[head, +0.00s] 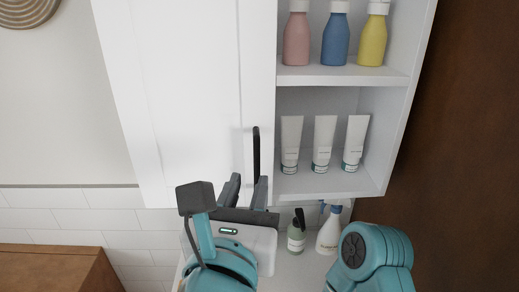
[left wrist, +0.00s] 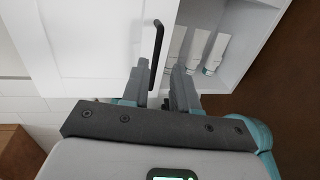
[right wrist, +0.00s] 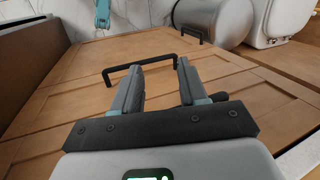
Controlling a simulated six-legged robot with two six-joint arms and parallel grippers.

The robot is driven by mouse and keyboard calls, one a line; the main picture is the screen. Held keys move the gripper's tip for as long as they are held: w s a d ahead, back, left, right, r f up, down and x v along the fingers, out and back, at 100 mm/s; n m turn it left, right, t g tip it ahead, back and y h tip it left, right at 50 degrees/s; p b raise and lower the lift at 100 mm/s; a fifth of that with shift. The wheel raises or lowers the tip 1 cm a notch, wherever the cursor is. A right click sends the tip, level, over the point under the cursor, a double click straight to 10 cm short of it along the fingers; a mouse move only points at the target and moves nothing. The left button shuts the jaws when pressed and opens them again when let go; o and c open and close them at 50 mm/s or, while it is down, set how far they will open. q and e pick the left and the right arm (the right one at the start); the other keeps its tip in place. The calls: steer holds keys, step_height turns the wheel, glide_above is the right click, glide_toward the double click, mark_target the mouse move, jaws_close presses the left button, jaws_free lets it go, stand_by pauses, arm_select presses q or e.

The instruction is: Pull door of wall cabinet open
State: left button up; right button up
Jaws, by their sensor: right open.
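The white wall cabinet door (head: 195,95) looks shut, with open shelves to its right. Its black vertical bar handle (head: 256,150) is near the door's lower right edge. In the left wrist view the handle (left wrist: 155,55) stands between the fingertips of my left gripper (left wrist: 162,80). My left gripper (head: 247,182) is open, around the handle's lower part in the picture; I cannot tell whether a finger touches it. My right gripper (right wrist: 155,75) is open and empty, in front of a wooden cabinet; in the head view only part of my right arm shows.
The shelves hold bottles, including a blue one (head: 335,40), and white tubes (head: 324,145). A dark brown surface (head: 450,170) bounds the right. The right wrist view shows wooden fronts with a black handle (right wrist: 125,70).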

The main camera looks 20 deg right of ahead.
mark_target(256, 155)
arm_select(q)
steer(key=p+x, duration=0.1)
steer(key=x, duration=0.8)
steer(key=shift+w+p, duration=0.4)
steer(key=shift+w, duration=0.3)
steer(key=shift+s+r, duration=0.15)
steer(key=shift+s, duration=0.15)
steer(key=shift+w, duration=0.15)
jaws_close()
